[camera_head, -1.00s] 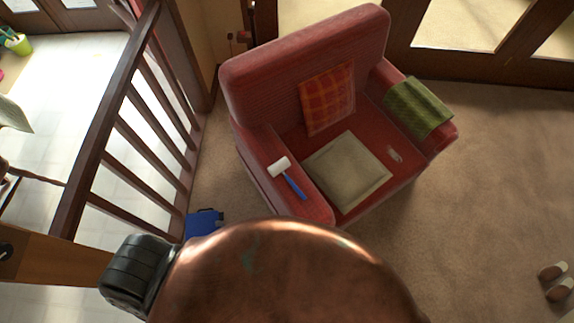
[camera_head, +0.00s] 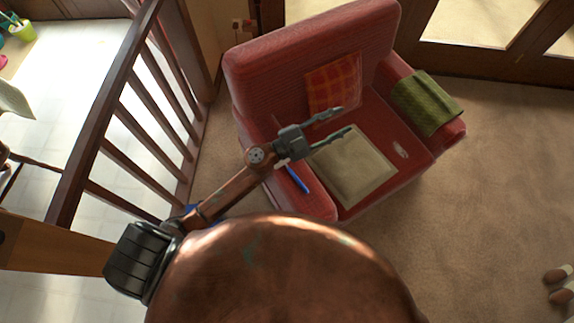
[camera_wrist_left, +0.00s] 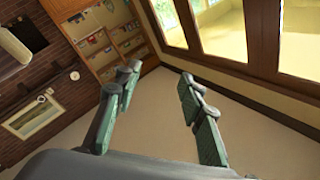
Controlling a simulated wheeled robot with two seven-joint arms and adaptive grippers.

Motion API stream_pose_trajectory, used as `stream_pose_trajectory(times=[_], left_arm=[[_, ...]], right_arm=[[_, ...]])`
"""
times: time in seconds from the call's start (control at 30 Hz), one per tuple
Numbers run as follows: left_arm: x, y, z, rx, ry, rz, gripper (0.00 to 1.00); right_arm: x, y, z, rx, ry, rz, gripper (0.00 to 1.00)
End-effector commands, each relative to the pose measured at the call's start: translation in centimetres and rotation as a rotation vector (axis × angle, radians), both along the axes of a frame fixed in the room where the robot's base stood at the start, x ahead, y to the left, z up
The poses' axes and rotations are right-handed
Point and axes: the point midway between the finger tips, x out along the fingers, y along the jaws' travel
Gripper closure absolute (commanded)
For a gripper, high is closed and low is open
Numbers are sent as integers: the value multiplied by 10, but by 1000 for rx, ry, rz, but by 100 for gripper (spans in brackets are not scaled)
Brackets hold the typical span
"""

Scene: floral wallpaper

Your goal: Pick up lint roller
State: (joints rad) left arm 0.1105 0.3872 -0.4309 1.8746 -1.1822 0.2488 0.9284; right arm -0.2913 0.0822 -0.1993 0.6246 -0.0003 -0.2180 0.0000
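The lint roller (camera_head: 299,180) lies on the left armrest of the red armchair (camera_head: 300,60). Only its blue handle shows in the head view; my left arm and gripper hide its white head. My left gripper (camera_head: 340,121) is open and empty, with its fingers over the chair seat, up and to the right of the handle. In the left wrist view the two fingers of the left gripper (camera_wrist_left: 160,100) are spread with nothing between them, and the roller does not show. My right gripper is not in view.
An orange plaid cushion (camera_head: 333,84), a beige square pad (camera_head: 355,168) and a small pale item (camera_head: 401,149) are on the chair. A green cloth (camera_head: 427,103) covers the right armrest. A wooden railing (camera_head: 112,110) stands close on the left. Carpet at right is mostly clear.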

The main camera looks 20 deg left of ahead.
Motion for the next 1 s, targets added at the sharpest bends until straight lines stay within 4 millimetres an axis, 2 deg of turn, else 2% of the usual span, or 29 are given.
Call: stream_pose_trajectory(times=[0.03, 0.1, 0.17, 0.23, 0.27, 0.33, 0.4, 0.5, 0.63, 0.7, 0.77, 1.0], left_arm=[[-16, -36, -5, 86, -29, -142, 63], [-46, -76, -30, 232, -29, -337, 63], [-69, -96, -62, 381, 1, -483, 63], [-89, -98, -110, 580, 68, -617, 63], [-94, -93, -131, 673, 106, -661, 63], [-100, -67, -177, 887, 214, -723, 63], [-96, -29, -212, 1088, 332, -733, 63], [-84, 30, -240, 1325, 491, -683, 63], [-69, 87, -250, 1515, 641, -585, 63], [-65, 105, -251, 1568, 688, -547, 63], [-63, 113, -254, 1592, 712, -528, 63], [-63, 116, -278, 1600, 721, -522, 63]], right_arm=[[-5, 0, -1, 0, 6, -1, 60], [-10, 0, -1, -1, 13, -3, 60], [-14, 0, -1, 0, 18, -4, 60], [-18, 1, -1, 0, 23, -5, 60], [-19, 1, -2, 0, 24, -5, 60], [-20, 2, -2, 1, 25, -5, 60], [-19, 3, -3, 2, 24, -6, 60], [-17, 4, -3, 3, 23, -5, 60], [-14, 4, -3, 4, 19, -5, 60], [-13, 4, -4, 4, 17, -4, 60], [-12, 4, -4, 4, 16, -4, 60], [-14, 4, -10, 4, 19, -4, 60]])
